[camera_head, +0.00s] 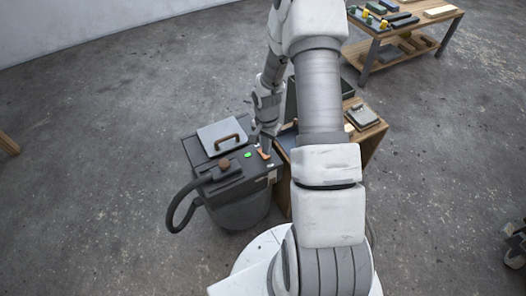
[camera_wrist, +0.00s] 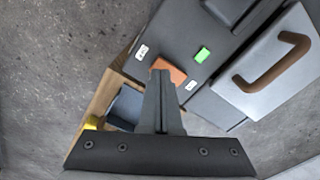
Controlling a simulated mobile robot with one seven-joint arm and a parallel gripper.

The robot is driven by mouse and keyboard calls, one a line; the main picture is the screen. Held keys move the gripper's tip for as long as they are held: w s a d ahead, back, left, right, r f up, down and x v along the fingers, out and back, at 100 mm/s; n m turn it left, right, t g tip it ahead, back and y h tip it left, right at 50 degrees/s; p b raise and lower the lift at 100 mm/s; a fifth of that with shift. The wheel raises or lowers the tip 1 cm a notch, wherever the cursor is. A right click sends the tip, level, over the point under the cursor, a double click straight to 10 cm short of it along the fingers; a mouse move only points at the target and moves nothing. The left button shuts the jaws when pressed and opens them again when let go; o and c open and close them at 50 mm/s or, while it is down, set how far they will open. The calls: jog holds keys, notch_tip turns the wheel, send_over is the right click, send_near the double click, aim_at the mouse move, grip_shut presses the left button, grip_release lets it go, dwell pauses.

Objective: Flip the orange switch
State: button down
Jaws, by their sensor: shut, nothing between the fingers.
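The orange switch (camera_wrist: 169,70) is on the dark top of a grey machine, and it also shows small in the head view (camera_head: 264,154). My gripper (camera_wrist: 161,72) is shut and empty, with its narrow fingertips at the near edge of the switch in the wrist view. The fingers cover part of the switch, and I cannot tell whether they touch it. A lit green button (camera_wrist: 202,54) sits beside the switch, also visible in the head view (camera_head: 248,155).
The machine (camera_head: 240,208) has a grey lid with a brown handle (camera_head: 227,142) and a black hose (camera_head: 176,207) on its left side. A wooden table (camera_head: 376,143) stands against its right. A workbench (camera_head: 405,30) with tools is farther back. Open concrete floor lies to the left.

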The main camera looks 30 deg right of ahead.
jog(key=shift+f+b, duration=0.75)
jog(key=shift+f, duration=0.25)
dwell(0.8)
jog(key=shift+r, duration=0.2)
jog(key=shift+r+p, duration=2.55)
jog(key=shift+r, duration=0.85)
